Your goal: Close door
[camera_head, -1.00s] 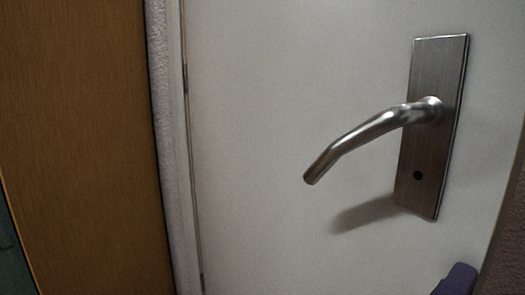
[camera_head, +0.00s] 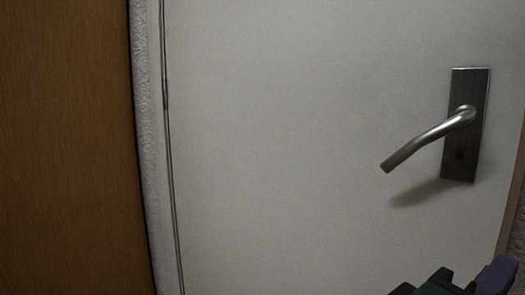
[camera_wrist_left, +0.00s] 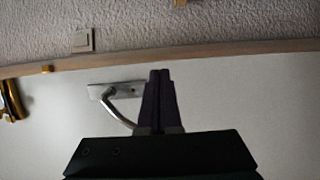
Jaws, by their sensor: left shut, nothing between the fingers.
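The white door (camera_head: 280,150) fills most of the head view, its left edge along a narrow gap. Its metal lever handle (camera_head: 430,138) sits on a plate at the right and points left and down. My left gripper (camera_head: 497,275) shows at the bottom right corner, below the handle, with purple fingers. In the left wrist view its fingertips (camera_wrist_left: 160,73) are together and empty. The handle (camera_wrist_left: 119,107) appears just left of them there, partly hidden behind the gripper; I cannot tell whether they touch. My right gripper is not in view.
A brown wooden panel (camera_head: 65,150) stands at the left, beside a strip of rough pale wall (camera_head: 147,150). The wrist view shows a wooden frame edge (camera_wrist_left: 215,53), a light switch (camera_wrist_left: 82,40) on the wall and a brass-coloured object (camera_wrist_left: 10,100) at the left.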

